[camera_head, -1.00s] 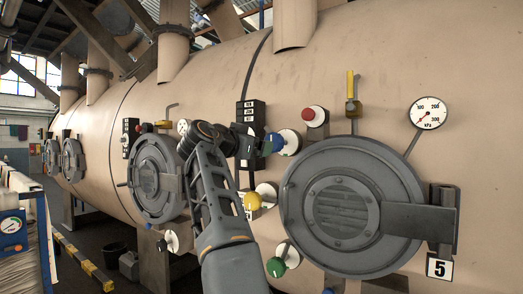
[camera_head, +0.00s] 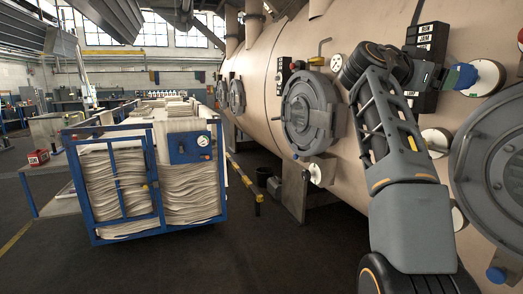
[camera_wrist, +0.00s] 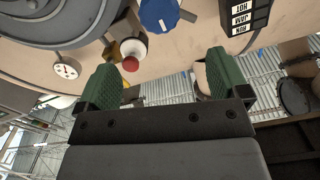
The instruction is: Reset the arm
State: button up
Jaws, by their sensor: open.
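My arm shows in the head view, raised in front of the beige dyeing vessel (camera_head: 300,55). Its wrist end is beside the blue knob (camera_head: 463,77); the fingers are hard to make out there. In the wrist view my gripper (camera_wrist: 160,66) has its two green fingers wide apart, with nothing held between them. The blue knob (camera_wrist: 160,12) is at the top of that view, beyond the fingertips. A red-tipped white knob (camera_wrist: 132,50) shows between the fingers, nearer the left one.
A round door (camera_head: 500,175) is at the right and another round door (camera_head: 308,110) is left of my arm. A blue-framed trolley of folded cloth (camera_head: 120,190) stands at the left. A yellow-black rail (camera_head: 243,180) runs along the vessel. Dark floor (camera_head: 270,250) in front is clear.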

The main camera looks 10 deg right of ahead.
jog(key=w+a+f+n+t+y, duration=0.15)
jog(key=w+f+n+y, duration=0.25)
jog(key=w+f+n, duration=0.55)
jog(key=s+a+f+n+y+p, duration=0.2)
jog(key=a+f+n+y+p, duration=0.35)
jog(key=f, duration=0.85)
jog(key=s+a+f+n+g+y+p, duration=0.2)
jog(key=s+a+f+y+p, duration=0.45)
jog(key=s+a+f, duration=0.5)
jog(key=s+a+r+n+y+p, duration=0.1)
jog(key=s+a+r+p, duration=0.2)
jog(key=s+a+p, duration=0.3)
jog(key=shift+s+a+y+p, duration=0.35)
jog(key=shift+s+p, duration=0.15)
jog(key=shift+s, duration=1.15)
